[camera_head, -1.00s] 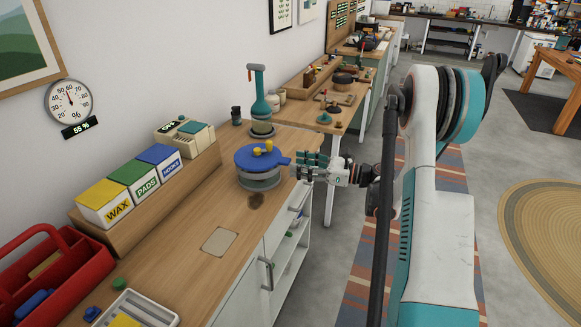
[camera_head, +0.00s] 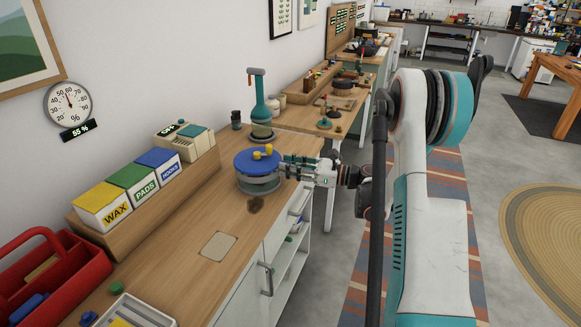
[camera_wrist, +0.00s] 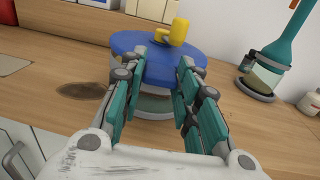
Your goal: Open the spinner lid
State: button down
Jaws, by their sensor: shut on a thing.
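The spinner (camera_head: 258,182) is a round grey-and-clear container on the wooden worktop with a blue lid (camera_head: 250,163) on top. Two yellow knobs (camera_head: 265,150) stand on the lid. In the wrist view the blue lid (camera_wrist: 130,42) lies level over the container (camera_wrist: 152,104). My gripper (camera_head: 290,164) reaches in from the right at lid height. In the wrist view its teal fingers (camera_wrist: 162,66) point at the lid's near edge and are shut on its side tab, which they mostly hide.
A teal bottle-like device (camera_head: 261,108) stands behind the spinner. A dark stain (camera_head: 256,205) and a beige square (camera_head: 218,246) mark the worktop in front. Labelled boxes (camera_head: 131,188) line the wall side. The worktop's front edge and cabinet are below my arm.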

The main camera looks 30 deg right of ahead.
jog(key=shift+r, duration=0.1)
jog(key=r+p, duration=0.1)
notch_tip(320, 180, up, 14)
jog(key=r+g+h+p, duration=0.1)
jog(key=g+h+p, duration=0.65)
jog(key=p, duration=0.95)
send_over(268, 160)
jog(key=w+a+r+g+h+p, duration=0.2)
jog(key=w+a+g+p, duration=0.1)
jog(key=w+a, duration=0.3)
jog(key=shift+w+a+r+h, duration=0.15)
jog(key=shift+w+r+h, duration=0.1)
jog(key=shift+r+h, duration=0.1)
jog(key=shift+g, duration=0.25)
jog(key=c, duration=1.2)
grip_release()
